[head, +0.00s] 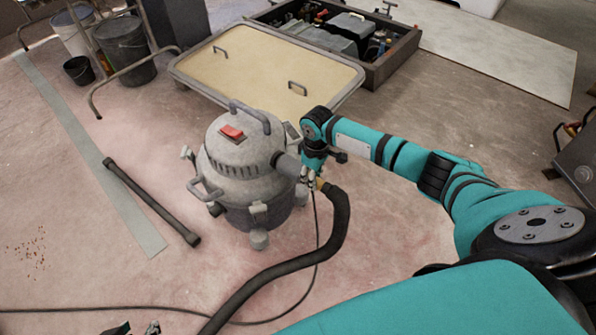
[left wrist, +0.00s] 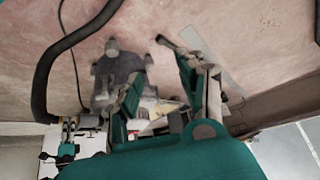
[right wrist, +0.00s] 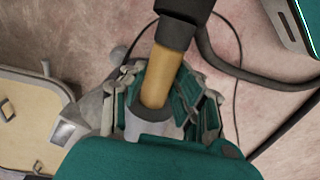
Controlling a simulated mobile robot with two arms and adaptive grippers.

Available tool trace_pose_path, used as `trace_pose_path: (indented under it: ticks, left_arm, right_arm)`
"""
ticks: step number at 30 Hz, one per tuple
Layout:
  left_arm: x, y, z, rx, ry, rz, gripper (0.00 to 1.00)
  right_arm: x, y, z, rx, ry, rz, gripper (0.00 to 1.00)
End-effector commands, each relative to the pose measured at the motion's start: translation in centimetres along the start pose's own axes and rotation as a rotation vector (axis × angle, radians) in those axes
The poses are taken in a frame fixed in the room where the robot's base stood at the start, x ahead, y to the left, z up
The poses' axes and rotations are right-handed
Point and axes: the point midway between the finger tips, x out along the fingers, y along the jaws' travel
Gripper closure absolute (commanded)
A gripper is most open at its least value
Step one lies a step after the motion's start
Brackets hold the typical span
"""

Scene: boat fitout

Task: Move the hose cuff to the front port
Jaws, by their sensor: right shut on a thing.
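The grey shop vacuum (head: 240,165), with a red switch on top, stands upright on the floor in the middle of the head view. A grey stub port (head: 287,166) sticks out of its right side. My right gripper (head: 311,178) is shut on the tan hose cuff (right wrist: 165,72) at the end of the black hose (head: 335,225). In the right wrist view the cuff's lower end meets a grey round collar (right wrist: 150,124); I cannot tell how deep it sits. My left gripper (left wrist: 163,95) is open and empty, its tips showing at the head view's bottom edge.
A dark wand (head: 150,200) lies on the floor left of the vacuum. A thin cable (head: 110,309) crosses the front floor. A tan panel (head: 265,68) with handles and a toolbox tray (head: 385,66) stand behind. Buckets (head: 122,50) are back left.

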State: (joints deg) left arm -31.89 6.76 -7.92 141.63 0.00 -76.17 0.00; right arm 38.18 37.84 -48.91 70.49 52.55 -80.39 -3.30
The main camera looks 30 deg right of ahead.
Motion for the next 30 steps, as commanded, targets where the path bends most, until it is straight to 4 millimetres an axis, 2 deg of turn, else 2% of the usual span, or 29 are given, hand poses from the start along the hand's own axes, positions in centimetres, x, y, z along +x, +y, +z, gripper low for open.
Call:
trace_pose_path:
  ticks: [30]
  left_arm:
    - [-1.5, -0.5, 3.9, -0.006, -0.195, -0.010, 0.60]
  right_arm:
    - [-0.1, 0.0, 0.9, 0.000, 0.001, 0.000, 1.00]
